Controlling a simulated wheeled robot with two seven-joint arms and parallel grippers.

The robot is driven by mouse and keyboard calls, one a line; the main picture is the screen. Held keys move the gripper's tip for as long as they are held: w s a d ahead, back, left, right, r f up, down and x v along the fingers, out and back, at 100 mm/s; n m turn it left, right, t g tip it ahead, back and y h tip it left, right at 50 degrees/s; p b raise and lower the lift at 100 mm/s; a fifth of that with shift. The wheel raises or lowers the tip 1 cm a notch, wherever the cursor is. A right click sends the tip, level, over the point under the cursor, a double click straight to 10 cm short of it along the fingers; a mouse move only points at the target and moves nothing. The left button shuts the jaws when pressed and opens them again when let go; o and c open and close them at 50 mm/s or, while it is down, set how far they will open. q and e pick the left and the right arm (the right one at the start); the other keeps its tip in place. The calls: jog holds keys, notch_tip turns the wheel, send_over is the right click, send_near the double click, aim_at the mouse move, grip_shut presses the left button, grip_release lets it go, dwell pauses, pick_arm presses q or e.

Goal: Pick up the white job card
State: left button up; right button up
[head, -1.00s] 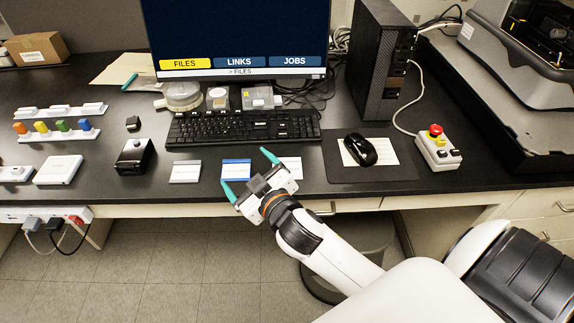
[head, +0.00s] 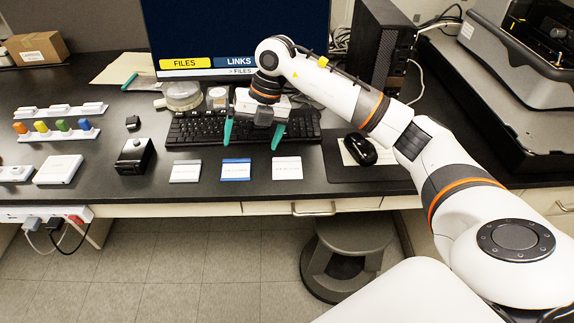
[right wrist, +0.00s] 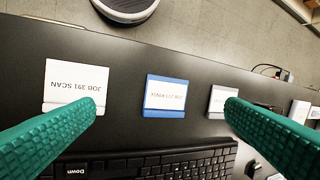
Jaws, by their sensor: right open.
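The white job card (head: 287,168) lies flat on the black desk, rightmost of three cards in a row in front of the keyboard. In the right wrist view it is the left card (right wrist: 75,83), reading "JOB 391 SCAN". The blue-banded card (head: 235,170) lies in the middle and the grey-banded card (head: 185,171) at the left. My right gripper (head: 251,146) is open and empty, its green fingers pointing down above the keyboard's front edge, behind the blue and white cards. In the wrist view one fingertip overlaps the white card's corner. My left gripper is out of view.
The keyboard (head: 190,131) lies under and behind my right gripper. A black mouse (head: 360,149) on a mat is to the right, beside my arm. A black box with a knob (head: 135,156) stands left of the cards. The desk's front edge is close below the cards.

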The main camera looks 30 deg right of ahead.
jog(key=d+r+m+g+h, duration=0.1)
jog(key=d+r+m+h, duration=0.15)
jog(key=d, duration=0.55)
jog(key=p, duration=0.2)
send_over(287, 157)
jog(key=shift+h, duration=0.45)
notch_tip(287, 157, down, 6)
jog(key=shift+f, duration=0.2)
notch_tip(287, 157, down, 4)
jog(key=shift+f+p, duration=0.1)
jog(key=shift+p, duration=0.8)
jog(key=shift+f, duration=0.55)
jog(key=c, duration=1)
